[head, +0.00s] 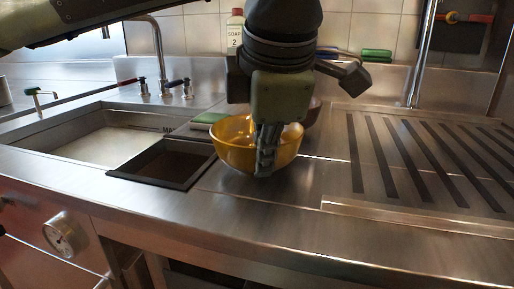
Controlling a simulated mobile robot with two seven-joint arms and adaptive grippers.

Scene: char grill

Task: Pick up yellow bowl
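The yellow bowl (232,150) stands upright on the steel counter, just right of the small dark sink basin. It is glossy and slightly see-through. My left gripper (266,160) comes down from above at the bowl. One finger hangs in front of the bowl's near wall and overlaps it in the picture. The other finger is hidden or lined up behind it, so I cannot tell whether the gripper grips the rim. My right gripper is not in view.
A brown bowl (312,112) sits close behind the yellow bowl at right. A green sponge (208,118) lies behind it at left. A soap bottle (235,32) and a faucet (158,50) stand at the back. The slotted drainboard (400,170) at right is clear.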

